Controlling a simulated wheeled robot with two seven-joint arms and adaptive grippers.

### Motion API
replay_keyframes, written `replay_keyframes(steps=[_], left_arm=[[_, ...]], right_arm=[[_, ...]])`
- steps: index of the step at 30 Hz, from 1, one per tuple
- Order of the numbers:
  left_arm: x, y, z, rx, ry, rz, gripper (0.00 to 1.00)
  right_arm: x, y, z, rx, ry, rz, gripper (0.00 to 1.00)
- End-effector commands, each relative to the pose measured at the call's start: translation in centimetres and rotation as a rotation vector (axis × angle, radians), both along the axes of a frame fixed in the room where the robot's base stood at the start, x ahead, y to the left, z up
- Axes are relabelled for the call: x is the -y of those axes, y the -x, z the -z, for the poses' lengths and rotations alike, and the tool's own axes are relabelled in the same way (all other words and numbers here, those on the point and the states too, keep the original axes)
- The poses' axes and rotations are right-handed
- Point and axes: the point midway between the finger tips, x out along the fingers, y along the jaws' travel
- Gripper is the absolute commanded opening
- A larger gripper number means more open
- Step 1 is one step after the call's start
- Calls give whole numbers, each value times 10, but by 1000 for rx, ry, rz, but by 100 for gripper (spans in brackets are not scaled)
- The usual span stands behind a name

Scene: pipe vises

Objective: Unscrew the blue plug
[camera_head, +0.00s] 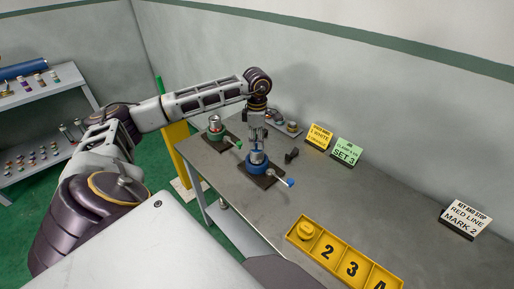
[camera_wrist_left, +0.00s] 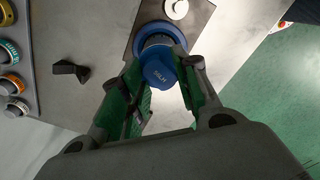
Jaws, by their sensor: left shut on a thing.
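The blue plug (camera_wrist_left: 160,72) sits on top of a pipe held in the blue vise (camera_wrist_left: 150,30), at the table's left part in the head view. The plug also shows in the head view (camera_head: 257,157), small under my left gripper (camera_head: 256,140). My left gripper (camera_wrist_left: 160,88) points down, its green-padded fingers on both sides of the plug and shut on it. The blue vise (camera_head: 249,173) stands on a dark base plate with a lever handle (camera_head: 290,182) to its right. My right gripper is not in view.
A black key-like piece (camera_head: 291,154) lies right of the blue vise. A yellow numbered tray (camera_head: 313,232) lies at the front, with a yellow piece in its first slot. Signs (camera_head: 346,151) stand by the wall. The table's right middle is clear.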

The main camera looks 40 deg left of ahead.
Motion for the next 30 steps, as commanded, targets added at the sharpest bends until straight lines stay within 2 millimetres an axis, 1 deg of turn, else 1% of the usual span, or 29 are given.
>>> replay_keyframes(steps=[1,30], left_arm=[[-1,0,0,0,-1,24,6],[-1,0,0,0,-1,568,6]], right_arm=[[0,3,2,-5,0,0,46],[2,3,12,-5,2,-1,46]])
